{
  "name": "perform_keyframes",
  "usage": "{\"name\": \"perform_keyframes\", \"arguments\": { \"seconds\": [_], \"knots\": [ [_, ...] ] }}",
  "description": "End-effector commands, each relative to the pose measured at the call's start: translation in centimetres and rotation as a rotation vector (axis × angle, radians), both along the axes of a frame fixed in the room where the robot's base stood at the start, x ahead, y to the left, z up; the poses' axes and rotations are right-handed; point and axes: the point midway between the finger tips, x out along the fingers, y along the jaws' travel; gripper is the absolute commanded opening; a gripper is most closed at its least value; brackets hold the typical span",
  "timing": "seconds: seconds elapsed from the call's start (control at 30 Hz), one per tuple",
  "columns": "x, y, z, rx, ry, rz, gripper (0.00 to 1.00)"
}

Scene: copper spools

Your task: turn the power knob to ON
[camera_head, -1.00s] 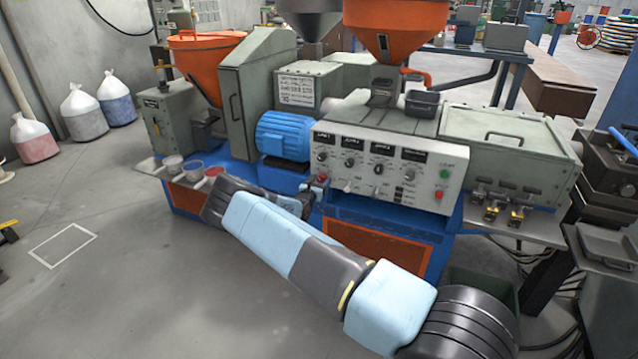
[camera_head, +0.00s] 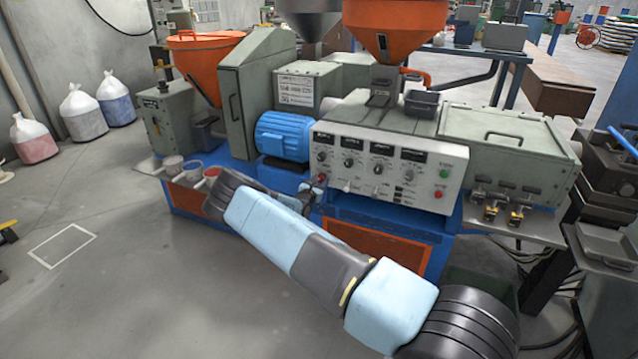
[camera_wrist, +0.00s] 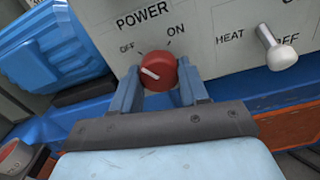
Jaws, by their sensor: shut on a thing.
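The red power knob (camera_wrist: 158,70) is on a pale panel under the word POWER, with OFF printed at its upper left and ON at its upper right. Its white pointer line lies toward the left, on the OFF side. My gripper (camera_wrist: 158,66) has its two blue fingers on the left and right sides of the knob, shut on it. In the head view the knob (camera_head: 323,176) is small at the lower left of the control panel (camera_head: 395,163), with my gripper (camera_head: 317,183) at it; finger contact is too small to see there.
A white-tipped HEAT switch (camera_wrist: 281,57) sticks out to the right of the knob. A blue motor (camera_head: 283,136) stands just left of the panel. Small cups (camera_head: 192,169) sit on a ledge further left. The floor (camera_head: 130,270) at left is open.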

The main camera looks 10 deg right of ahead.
Motion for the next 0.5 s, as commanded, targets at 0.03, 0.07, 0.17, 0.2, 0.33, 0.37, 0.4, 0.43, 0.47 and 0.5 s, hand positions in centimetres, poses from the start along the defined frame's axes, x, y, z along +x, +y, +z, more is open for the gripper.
{"name": "perform_keyframes", "arguments": {
  "seconds": [0.03,0.07,0.17,0.2,0.33,0.37,0.4,0.43,0.47,0.5],
  "knots": [
    [0.17,0.33,0.12,0.032,-0.023,0.005,0.14],
    [0.17,0.34,0.12,0.053,-0.038,0.004,0.14],
    [0.20,0.30,0.18,0.126,-0.092,0.004,0.14],
    [0.21,0.29,0.18,0.157,-0.113,0.004,0.14],
    [0.21,0.30,0.17,0.257,-0.186,0.004,0.14],
    [0.22,0.30,0.17,0.281,-0.203,0.003,0.14],
    [0.23,0.29,0.16,0.313,-0.225,0.003,0.14],
    [0.23,0.27,0.18,0.335,-0.241,0.003,0.14],
    [0.25,0.26,0.20,0.358,-0.259,0.003,0.14],
    [0.24,0.26,0.20,0.388,-0.281,0.003,0.14]
  ]
}}
